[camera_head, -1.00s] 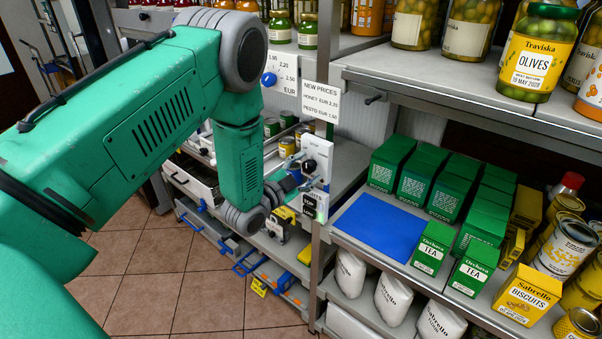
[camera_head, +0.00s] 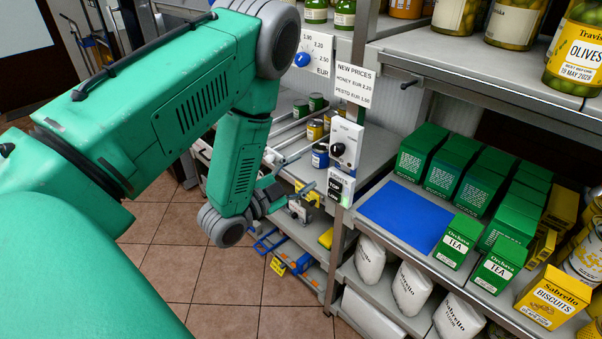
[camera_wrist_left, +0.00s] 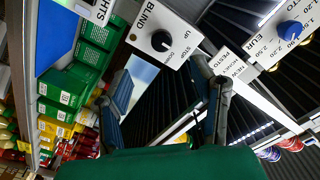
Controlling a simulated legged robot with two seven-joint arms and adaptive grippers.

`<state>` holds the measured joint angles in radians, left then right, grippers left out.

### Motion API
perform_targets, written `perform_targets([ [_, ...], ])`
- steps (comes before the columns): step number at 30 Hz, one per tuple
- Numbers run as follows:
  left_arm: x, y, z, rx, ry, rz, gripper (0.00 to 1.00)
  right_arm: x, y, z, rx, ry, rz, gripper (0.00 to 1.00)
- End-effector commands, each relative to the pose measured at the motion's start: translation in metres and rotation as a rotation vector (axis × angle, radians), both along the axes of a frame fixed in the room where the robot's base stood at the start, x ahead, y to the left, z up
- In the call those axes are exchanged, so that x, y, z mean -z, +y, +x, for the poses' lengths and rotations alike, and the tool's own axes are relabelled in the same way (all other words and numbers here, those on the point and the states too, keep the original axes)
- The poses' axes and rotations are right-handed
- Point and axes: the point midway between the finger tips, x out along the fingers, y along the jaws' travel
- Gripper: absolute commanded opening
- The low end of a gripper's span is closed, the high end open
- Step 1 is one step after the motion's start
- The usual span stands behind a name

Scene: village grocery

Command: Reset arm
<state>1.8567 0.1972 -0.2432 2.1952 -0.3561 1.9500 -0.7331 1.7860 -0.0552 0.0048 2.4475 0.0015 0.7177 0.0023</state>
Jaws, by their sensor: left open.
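My left arm in green comes in from the left, and its gripper (camera_head: 288,188) is in front of the shelf post, left of the control boxes. It is open and empty, with a gap to the boxes. In the left wrist view the two dark fingers (camera_wrist_left: 162,75) stand apart with nothing between them. A white box with a black knob (camera_head: 339,149), also in the wrist view as the BLIND control (camera_wrist_left: 160,40), sits on the post. A small lights box (camera_head: 340,187) is below it. My right gripper is not in view.
Right of the post, a blue mat (camera_head: 405,216) lies on a shelf beside green tea boxes (camera_head: 457,242) and a yellow biscuit box (camera_head: 552,298). White bags (camera_head: 412,287) stand below. A price sign (camera_head: 353,83) hangs above the knob. Open tiled floor (camera_head: 165,270) lies at lower left.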

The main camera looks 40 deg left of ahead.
Motion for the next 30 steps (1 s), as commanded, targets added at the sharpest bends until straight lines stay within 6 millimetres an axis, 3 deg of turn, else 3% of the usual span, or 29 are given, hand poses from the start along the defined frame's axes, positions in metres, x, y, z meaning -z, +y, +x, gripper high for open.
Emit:
perform_targets([
  [11,0.001,0.000,0.000,0.000,0.003,-0.002,0.51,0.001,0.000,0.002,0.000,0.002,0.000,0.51],
  [14,0.018,-0.006,-0.002,-0.004,0.058,-0.029,0.51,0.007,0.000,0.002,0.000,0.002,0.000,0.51],
  [17,0.063,-0.019,-0.012,-0.021,0.211,-0.099,0.51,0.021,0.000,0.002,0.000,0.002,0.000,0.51],
  [20,0.127,-0.037,-0.037,-0.072,0.448,-0.203,0.51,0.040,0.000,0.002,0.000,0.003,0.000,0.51],
  [24,0.212,-0.065,-0.098,-0.197,0.812,-0.354,0.51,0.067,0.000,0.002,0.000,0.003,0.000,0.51],
  [27,0.256,-0.081,-0.152,-0.315,1.049,-0.433,0.51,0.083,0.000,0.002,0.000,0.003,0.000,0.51],
  [30,0.282,-0.093,-0.203,-0.435,1.238,-0.484,0.51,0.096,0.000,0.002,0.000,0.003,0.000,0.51],
])
